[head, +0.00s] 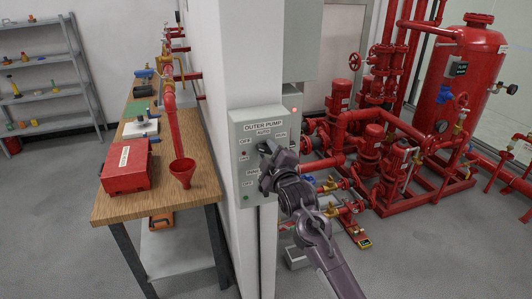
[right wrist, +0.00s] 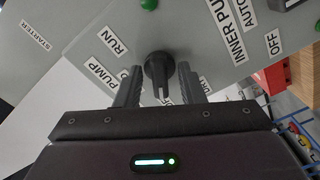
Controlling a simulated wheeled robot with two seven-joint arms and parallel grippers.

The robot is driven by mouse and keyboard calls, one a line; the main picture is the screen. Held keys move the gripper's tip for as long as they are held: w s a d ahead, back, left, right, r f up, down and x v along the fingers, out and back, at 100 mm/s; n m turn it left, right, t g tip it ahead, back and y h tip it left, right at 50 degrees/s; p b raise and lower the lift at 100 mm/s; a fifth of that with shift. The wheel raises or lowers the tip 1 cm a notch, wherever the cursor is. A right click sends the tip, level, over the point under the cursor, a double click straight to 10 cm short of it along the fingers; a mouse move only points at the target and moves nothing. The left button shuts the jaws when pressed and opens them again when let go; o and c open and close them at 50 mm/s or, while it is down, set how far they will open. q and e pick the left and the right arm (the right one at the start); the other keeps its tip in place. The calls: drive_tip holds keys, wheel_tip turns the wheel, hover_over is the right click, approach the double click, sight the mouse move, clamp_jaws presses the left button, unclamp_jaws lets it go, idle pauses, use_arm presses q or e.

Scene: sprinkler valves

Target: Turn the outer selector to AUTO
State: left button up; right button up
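The grey control box labelled OUTER PUMP (head: 240,125) is on the white wall end in the head view. AUTO, OFF and RUN labels show near its top. My right gripper (head: 266,166) is in front of the box and hides the selector there. In the right wrist view a dark selector knob (right wrist: 158,68) sits between the two fingers of my right gripper (right wrist: 159,88). The fingers are open, with gaps on both sides of the knob. Labels ending PUMP and RUN are beside it. Which mark the knob points to I cannot tell. My left gripper is not in view.
In the right wrist view a panel labelled INNER PU, AUTO and OFF (right wrist: 240,35) is at the upper right. In the head view a wooden bench (head: 157,203) with a red box (head: 125,166) stands left, and red pumps and pipes (head: 385,130) stand right.

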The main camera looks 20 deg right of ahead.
clamp_jaws()
drive_tip(key=shift+m+p, duration=0.55)
drive_tip(key=shift+m, duration=1.15)
